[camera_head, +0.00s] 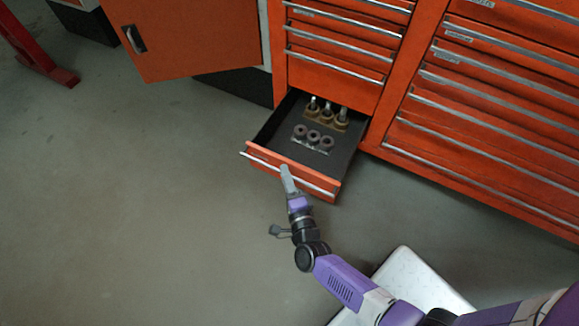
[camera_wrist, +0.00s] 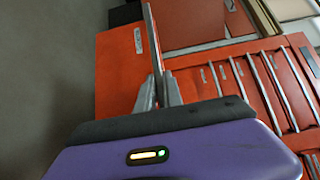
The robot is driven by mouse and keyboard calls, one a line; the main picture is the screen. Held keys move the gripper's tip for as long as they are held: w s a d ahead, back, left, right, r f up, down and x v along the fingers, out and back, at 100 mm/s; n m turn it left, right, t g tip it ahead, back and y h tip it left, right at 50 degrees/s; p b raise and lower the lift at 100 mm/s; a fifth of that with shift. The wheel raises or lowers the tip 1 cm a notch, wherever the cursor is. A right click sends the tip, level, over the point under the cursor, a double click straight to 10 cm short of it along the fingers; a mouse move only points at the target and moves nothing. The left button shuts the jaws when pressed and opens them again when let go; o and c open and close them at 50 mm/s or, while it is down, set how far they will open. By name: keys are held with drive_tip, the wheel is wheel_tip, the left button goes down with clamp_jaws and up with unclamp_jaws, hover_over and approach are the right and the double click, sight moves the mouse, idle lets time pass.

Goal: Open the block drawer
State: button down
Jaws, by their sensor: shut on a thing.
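The block drawer (camera_head: 308,172) is the low orange-red drawer of the cabinet, and it stands pulled out in the head view. Its dark inside shows several dark round pieces in front and several brass-coloured pieces with pale stems behind. A silver handle bar (camera_head: 262,162) runs along its front. My gripper (camera_head: 286,170) is at the middle of this handle, shut on it. In the wrist view my gripper (camera_wrist: 159,88) has its fingers close together around a thin metal edge beside a labelled red panel. The exact contact is partly hidden.
Shut red drawers (camera_head: 340,45) are above the open drawer, and more (camera_head: 490,110) are to its right. A red cabinet door (camera_head: 185,40) stands open at upper left. A red stand foot (camera_head: 60,76) is at far left. The grey floor (camera_head: 130,210) left of the drawer is clear.

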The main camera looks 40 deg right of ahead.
drive_tip(key=shift+s+a, duration=0.15)
drive_tip(key=shift+a, duration=0.05)
idle(0.3)
drive_tip(key=c, duration=1.5)
unclamp_jaws()
drive_tip(key=p+v, duration=0.1)
drive_tip(key=v, duration=0.6)
drive_tip(key=shift+s+a, duration=0.2)
drive_tip(key=shift+s, duration=0.1)
